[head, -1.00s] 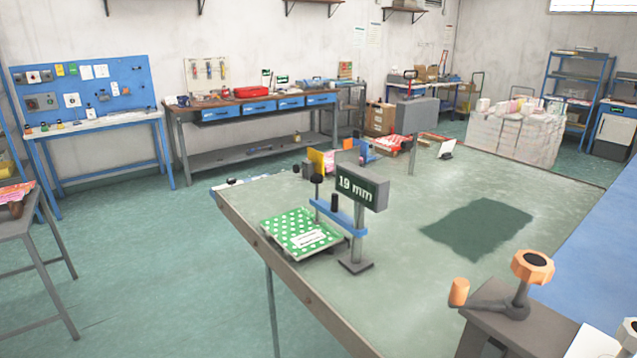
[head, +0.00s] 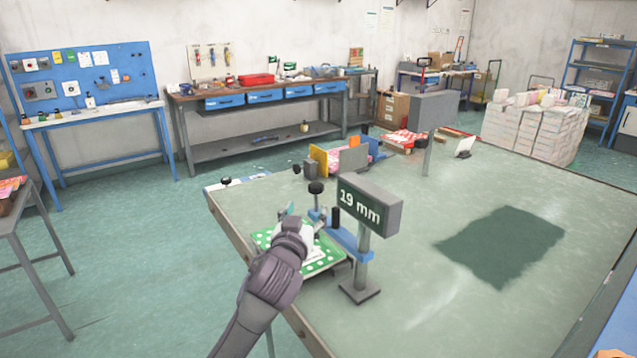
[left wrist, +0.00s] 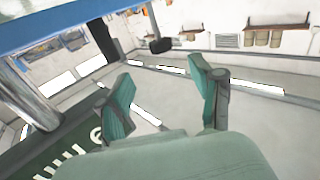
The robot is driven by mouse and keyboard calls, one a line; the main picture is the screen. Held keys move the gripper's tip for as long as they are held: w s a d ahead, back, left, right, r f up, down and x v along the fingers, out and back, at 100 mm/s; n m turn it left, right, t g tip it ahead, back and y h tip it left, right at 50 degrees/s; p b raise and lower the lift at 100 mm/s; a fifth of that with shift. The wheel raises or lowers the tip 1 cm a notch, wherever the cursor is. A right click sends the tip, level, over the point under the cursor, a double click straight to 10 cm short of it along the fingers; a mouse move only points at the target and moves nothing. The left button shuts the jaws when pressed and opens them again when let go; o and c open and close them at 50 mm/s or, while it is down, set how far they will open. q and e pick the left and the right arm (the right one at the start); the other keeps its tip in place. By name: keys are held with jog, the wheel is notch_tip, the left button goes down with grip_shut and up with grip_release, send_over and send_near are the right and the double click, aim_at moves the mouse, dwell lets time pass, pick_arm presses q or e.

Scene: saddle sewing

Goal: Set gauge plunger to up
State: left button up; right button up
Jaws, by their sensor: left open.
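The gauge (head: 367,207) stands on the green table, its display reading 19 mm. Its blue arm (head: 345,240) reaches left from the post over a green dotted pad (head: 328,258). A round black knob (head: 316,187) tops a thin rod at the arm's outer end, and a short black cylinder (head: 335,217) stands beside it. My left gripper (head: 299,213) is open just left of and below the knob, partly covering the pad. In the left wrist view the open fingers (left wrist: 163,92) have a black knob (left wrist: 160,45) beyond their tips, apart from them; the blue arm (left wrist: 60,22) crosses above.
Another grey display post (head: 434,112) stands farther back on the table (head: 430,310). Coloured plates and boxes (head: 345,158) lie at the table's far left edge. The table right of the gauge is clear apart from a dark patch.

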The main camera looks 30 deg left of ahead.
aim_at(314, 191)
pick_arm(q)
jog(key=x, duration=0.1)
jog(key=p+x, duration=0.1)
jog(key=x, duration=0.3)
jog(key=shift+a+r, duration=0.15)
jog(key=shift+r, duration=0.1)
pick_arm(e)
jog(key=s+d+r+g, duration=0.1)
jog(key=s+d, duration=0.2)
jog(key=s, duration=0.4)
pick_arm(q)
jog(key=shift+p+x, duration=0.35)
jog(key=shift+x, duration=0.75)
jog(key=x, duration=0.3)
jog(key=shift+w+f+p, duration=0.15)
jog(key=shift+w+p, duration=0.2)
jog(key=shift+w, duration=0.25)
jog(key=shift+w+a+f, duration=0.1)
jog(key=shift+w+a, duration=0.1)
jog(key=shift+w, duration=0.05)
jog(key=shift+c, duration=0.8)
jog(key=c, duration=0.5)
grip_shut()
pick_arm(e)
jog(key=w, duration=0.1)
jog(key=w+a+r, duration=0.1)
jog(key=w, duration=0.1)
jog(key=shift+w+a+r, duration=0.2)
jog(key=shift+w+r, duration=0.05)
jog(key=shift+w, duration=0.05)
